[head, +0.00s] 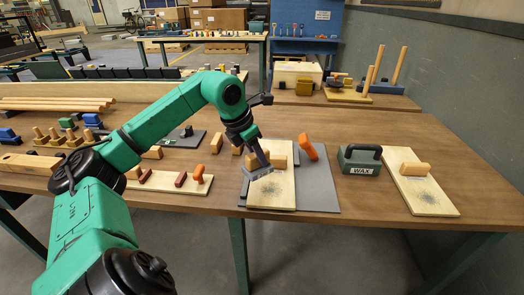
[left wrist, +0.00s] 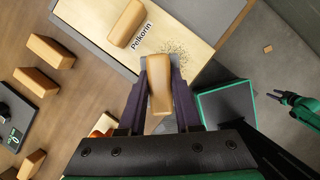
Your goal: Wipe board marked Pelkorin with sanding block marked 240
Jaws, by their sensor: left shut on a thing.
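The board marked Pelkorin (left wrist: 205,25) is pale wood with a dark speckled smudge; it also shows in the head view (head: 272,200) on a grey mat (head: 318,190). My left gripper (left wrist: 159,88) is shut on a tan sanding block (left wrist: 160,75), over the board's near end beside the smudge. I cannot tell whether the block touches the board, and no number on it is readable. In the head view my left gripper (head: 259,171) partly covers the board. Another tan block (left wrist: 126,22) lies on the board beside the name. My right gripper (left wrist: 285,98) is small at the right edge.
An orange-handled tool (head: 308,147) lies on the mat. A green WAX container (head: 360,160) and a second smudged board (head: 425,198) with a tan block (head: 415,168) stand to the right. Bare table lies around the WAX container.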

